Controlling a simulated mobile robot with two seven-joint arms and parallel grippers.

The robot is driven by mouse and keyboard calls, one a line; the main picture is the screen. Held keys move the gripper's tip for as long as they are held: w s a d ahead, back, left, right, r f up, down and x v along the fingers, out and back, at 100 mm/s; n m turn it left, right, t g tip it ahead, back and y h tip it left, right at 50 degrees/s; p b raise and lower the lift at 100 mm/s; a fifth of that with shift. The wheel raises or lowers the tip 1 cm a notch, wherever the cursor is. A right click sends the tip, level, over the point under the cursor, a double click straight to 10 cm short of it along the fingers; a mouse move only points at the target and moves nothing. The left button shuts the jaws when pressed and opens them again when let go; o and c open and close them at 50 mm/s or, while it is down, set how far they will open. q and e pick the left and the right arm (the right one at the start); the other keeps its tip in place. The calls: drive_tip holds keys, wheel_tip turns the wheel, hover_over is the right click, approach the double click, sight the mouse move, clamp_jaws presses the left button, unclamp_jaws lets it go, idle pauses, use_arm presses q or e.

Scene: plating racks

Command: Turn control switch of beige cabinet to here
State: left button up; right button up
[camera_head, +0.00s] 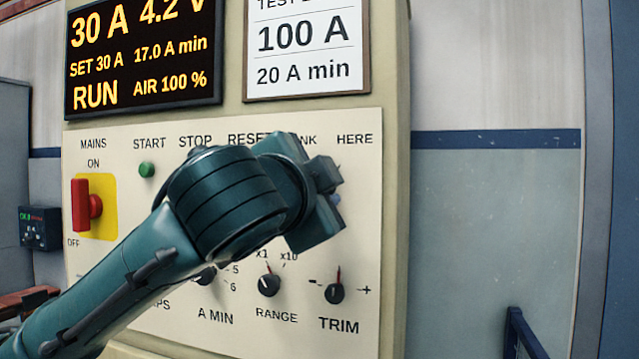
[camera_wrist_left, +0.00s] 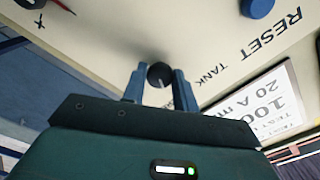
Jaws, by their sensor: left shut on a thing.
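The beige cabinet (camera_head: 396,90) carries a cream control panel. The labels TANK, partly covered, and HERE (camera_head: 355,139) are at its upper right. My left gripper (camera_head: 332,190) is at the panel below these labels and hides the control switch in the head view. In the left wrist view, the control switch (camera_wrist_left: 160,74) is a small black round knob between the fingertips of my left gripper (camera_wrist_left: 159,84), which is shut on it. The TANK label (camera_wrist_left: 214,76) shows beside it; HERE is mostly hidden by the fingers. I cannot tell where the knob points. My right gripper is out of view.
A red mains switch (camera_head: 85,205) on a yellow plate and a green start button (camera_head: 147,169) are at the panel's left. The range knob (camera_head: 268,285) and trim knob (camera_head: 334,293) are below my gripper. A blue button (camera_wrist_left: 258,7) is near RESET.

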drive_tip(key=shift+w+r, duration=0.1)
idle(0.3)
use_arm(q)
drive_tip(key=o, duration=1)
drive_tip(key=shift+c, duration=0.2)
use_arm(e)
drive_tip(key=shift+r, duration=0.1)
use_arm(q)
drive_tip(key=b+v, duration=0.3)
drive_tip(key=v, duration=1)
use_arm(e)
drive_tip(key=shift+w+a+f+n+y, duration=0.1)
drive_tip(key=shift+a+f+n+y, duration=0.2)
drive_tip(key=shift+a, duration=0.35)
